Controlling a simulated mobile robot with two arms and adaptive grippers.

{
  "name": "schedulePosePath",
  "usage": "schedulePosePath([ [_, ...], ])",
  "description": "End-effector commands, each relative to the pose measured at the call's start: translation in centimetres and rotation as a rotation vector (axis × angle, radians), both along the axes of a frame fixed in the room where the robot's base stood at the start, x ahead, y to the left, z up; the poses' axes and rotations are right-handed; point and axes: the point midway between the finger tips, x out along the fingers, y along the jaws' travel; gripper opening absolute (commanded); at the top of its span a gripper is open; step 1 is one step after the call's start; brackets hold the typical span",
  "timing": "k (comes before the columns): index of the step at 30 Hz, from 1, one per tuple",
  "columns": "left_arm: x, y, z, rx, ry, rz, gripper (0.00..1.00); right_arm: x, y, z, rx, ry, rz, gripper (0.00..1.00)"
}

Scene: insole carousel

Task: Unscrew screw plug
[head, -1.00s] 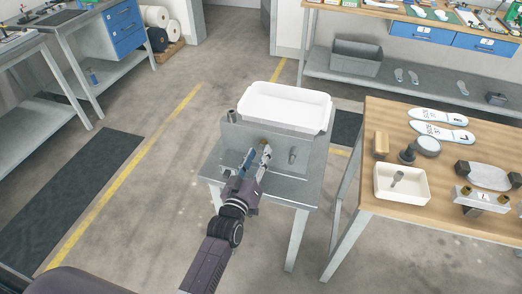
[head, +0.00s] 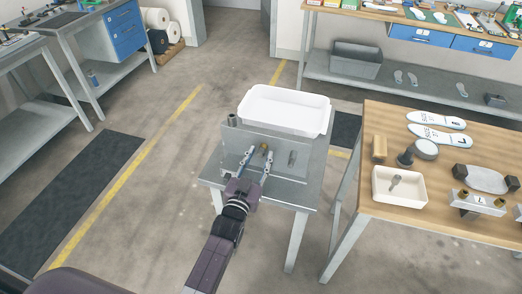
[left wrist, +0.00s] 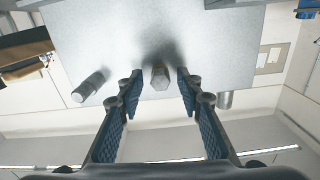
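The screw plug, a brass-coloured hex piece (head: 264,149), sticks out of the grey upright panel (head: 232,142) on the small metal table. It also shows as a hex head (left wrist: 160,77) in the middle of the left wrist view. My left gripper (head: 257,160) is in front of the panel with its fingers pointing at it. In the left wrist view its open fingers (left wrist: 160,88) stand on either side of the plug, with a visible gap on both sides. My right gripper is not in view.
A grey fitting (head: 292,158) is on the panel right of the plug; a dark cylinder (head: 232,120) stands at its left end. A white bin (head: 285,122) is behind. The wooden table (head: 385,225) at right holds a cream tray (head: 377,196) and insoles.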

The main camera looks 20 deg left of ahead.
Motion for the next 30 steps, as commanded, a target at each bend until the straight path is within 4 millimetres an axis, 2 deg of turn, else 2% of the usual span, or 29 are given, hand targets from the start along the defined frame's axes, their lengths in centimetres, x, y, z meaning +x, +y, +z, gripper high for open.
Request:
schedulePosePath([
  [6, 0.0, 0.0, 0.0, 0.359, -0.013, 0.001, 0.33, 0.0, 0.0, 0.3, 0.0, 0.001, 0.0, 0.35],
  [13, 0.0, 0.0, -0.1, 0.58, -0.021, 0.001, 0.33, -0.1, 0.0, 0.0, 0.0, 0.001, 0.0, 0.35],
  [18, 0.0, 0.1, -0.1, 0.874, -0.031, 0.002, 0.33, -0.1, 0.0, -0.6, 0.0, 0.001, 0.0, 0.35],
  [25, 0.0, 0.0, -0.2, 1.097, -0.039, 0.002, 0.33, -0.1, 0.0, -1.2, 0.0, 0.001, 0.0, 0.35],
  [30, 0.0, 0.0, -0.2, 1.404, -0.05, 0.001, 0.33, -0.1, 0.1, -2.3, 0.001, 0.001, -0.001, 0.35],
])
